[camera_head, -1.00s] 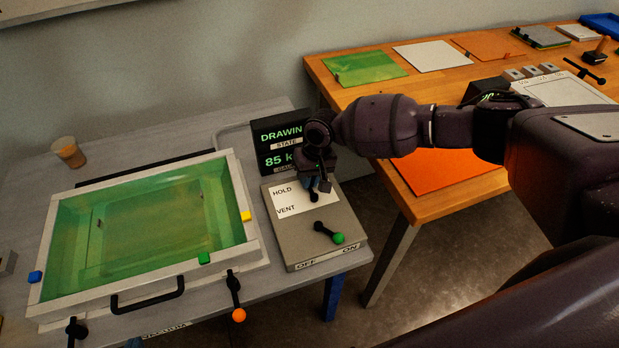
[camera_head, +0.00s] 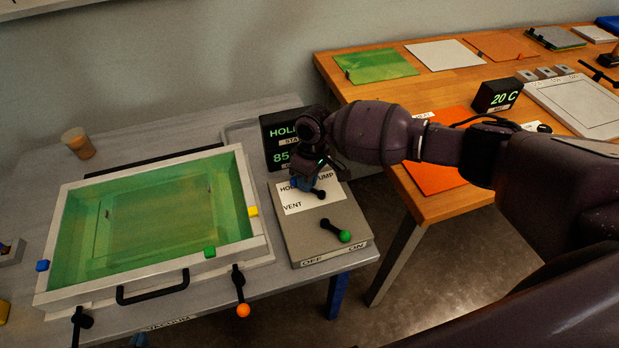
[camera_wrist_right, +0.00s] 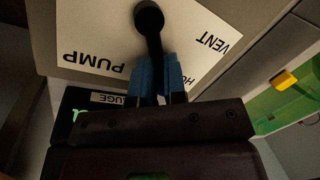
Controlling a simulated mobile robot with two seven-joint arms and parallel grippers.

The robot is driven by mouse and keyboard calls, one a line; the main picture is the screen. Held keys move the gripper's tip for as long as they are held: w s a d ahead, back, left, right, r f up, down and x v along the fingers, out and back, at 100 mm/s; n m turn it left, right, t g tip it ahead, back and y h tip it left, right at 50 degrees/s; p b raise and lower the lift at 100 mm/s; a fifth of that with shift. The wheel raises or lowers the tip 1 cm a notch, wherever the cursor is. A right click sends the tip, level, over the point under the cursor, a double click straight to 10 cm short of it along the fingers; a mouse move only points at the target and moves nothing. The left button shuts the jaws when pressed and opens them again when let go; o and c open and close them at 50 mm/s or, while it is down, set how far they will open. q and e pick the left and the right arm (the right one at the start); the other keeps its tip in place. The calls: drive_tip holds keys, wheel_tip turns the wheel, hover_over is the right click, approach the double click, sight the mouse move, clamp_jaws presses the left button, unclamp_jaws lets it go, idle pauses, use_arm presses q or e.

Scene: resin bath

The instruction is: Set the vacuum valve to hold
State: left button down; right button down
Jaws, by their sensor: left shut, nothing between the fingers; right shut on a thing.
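The vacuum valve is a black lever on a grey control box (camera_head: 300,240) with a white label reading HOLD, PUMP and VENT. Its round black pivot (camera_head: 319,193) shows in the head view, and its lever (camera_wrist_right: 153,40) in the right wrist view. My right gripper (camera_head: 299,184) is shut on the lever, with blue at its fingertips (camera_wrist_right: 160,78). The lever points toward the HOLD corner, which the gripper partly covers. The display (camera_head: 276,135) behind shows "HOL" and "85", partly hidden by my arm.
A green-handled OFF/ON lever (camera_head: 336,230) sits close in front of the valve. The resin bath (camera_head: 250,170) stands left, with an orange-tipped lever (camera_head: 241,292) at its front. A cup (camera_head: 78,143) stands behind it. A wooden table (camera_head: 445,90) is on the right.

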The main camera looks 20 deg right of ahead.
drive_tip(key=shift+s+a+n, duration=0.15)
drive_tip(key=shift+n, duration=0.35)
drive_tip(key=c, duration=1.2)
unclamp_jaws()
drive_tip(key=shift+o, duration=0.2)
drive_tip(key=shift+r, duration=0.45)
wheel_tip(320, 180, up, 10)
drive_tip(key=w+d+p, duration=0.1)
drive_tip(key=shift+w+d+f, duration=0.2)
drive_tip(key=shift+w+d, duration=0.05)
